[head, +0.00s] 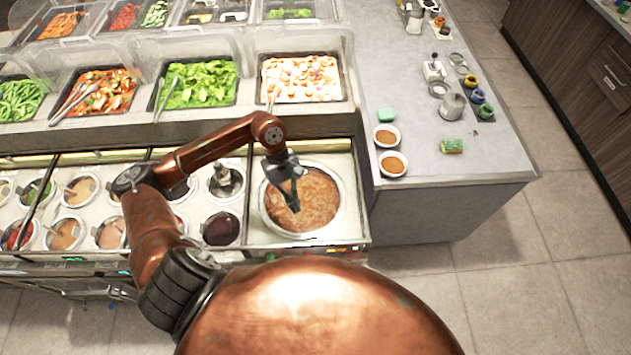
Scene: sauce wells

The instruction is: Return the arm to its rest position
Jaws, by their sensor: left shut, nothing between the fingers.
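My left arm (150,225) comes in from the left, copper coloured with dark joints, and bends over the sauce wells. My left gripper (294,208) points down over the large round well of brown sauce (318,192). It is shut and empty. Its fingertips appear over the sauce, but I cannot tell whether they touch it. My right gripper is not in view.
Smaller sauce wells (221,228) lie left of the large well. Behind them stand salad trays (302,78) with clear lids and tongs. The floor at right is clear.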

